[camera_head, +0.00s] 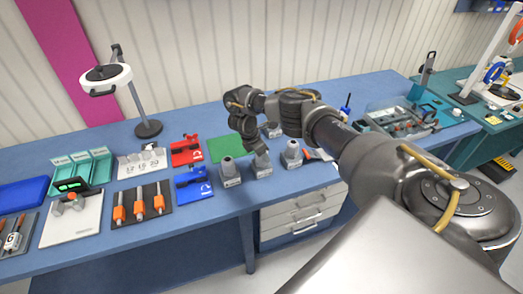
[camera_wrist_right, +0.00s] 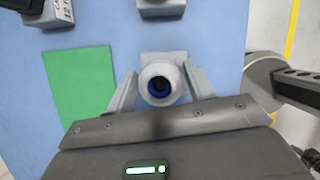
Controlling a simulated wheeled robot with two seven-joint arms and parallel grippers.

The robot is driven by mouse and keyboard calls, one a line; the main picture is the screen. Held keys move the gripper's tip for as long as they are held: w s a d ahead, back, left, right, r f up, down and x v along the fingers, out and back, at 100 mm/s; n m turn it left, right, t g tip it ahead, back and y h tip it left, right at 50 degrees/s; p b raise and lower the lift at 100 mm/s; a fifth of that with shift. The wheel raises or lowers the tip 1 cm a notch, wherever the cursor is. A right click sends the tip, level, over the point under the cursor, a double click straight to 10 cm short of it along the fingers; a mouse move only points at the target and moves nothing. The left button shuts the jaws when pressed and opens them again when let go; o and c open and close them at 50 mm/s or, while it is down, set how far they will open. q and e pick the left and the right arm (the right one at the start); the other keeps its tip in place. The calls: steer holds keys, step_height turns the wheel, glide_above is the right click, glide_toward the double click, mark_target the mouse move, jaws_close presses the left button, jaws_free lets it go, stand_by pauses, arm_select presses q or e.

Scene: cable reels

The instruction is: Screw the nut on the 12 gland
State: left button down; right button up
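My right gripper (camera_head: 262,152) reaches down over the middle grey block in a row of grey gland blocks. In the right wrist view, its two fingers (camera_wrist_right: 160,90) stand on either side of a round grey piece with a blue ring inside (camera_wrist_right: 162,84), above a grey block. I cannot tell whether the fingers touch it, or whether it is the nut or the gland. Another block (camera_head: 230,172) stands to the left and one (camera_head: 292,153) to the right. A labelled block (camera_wrist_right: 52,12), seemingly reading 12, is cut off at the upper left. My left gripper is not in view.
A green mat (camera_head: 222,148) lies behind and left of the gripper. Red (camera_head: 186,150) and blue (camera_head: 193,183) holders and a dark board with orange-handled tools (camera_head: 140,204) are further left. A lamp (camera_head: 148,128) stands behind. A clear box (camera_head: 400,122) is at right.

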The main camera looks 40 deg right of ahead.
steer(key=shift+o, duration=0.6)
steer(key=n+t, duration=0.2)
steer(key=n, duration=0.3)
steer(key=shift+s, duration=0.1)
steer(key=n+b, duration=0.2)
steer(key=n+t+y+b, duration=0.1)
steer(key=n, duration=0.2)
steer(key=f+n+t+b, duration=0.1)
steer(key=n+b, duration=0.1)
steer(key=shift+d+n+y+b, duration=0.1)
steer(key=shift+n+y+b, duration=0.2)
steer(key=shift+y, duration=0.1)
steer(key=n+y+b, duration=0.1)
steer(key=n+b, duration=0.2)
steer(key=n+t+y+b, duration=0.1)
steer(key=n+b, duration=0.3)
steer(key=shift+r+n+y, duration=0.15)
steer(key=shift+n+y, duration=0.15)
steer(key=shift+y, duration=0.1)
steer(key=shift+r+n+y+b, duration=0.25)
steer(key=shift+n+y+b, duration=0.15)
steer(key=shift+n, duration=0.4)
steer(key=shift+r, duration=0.1)
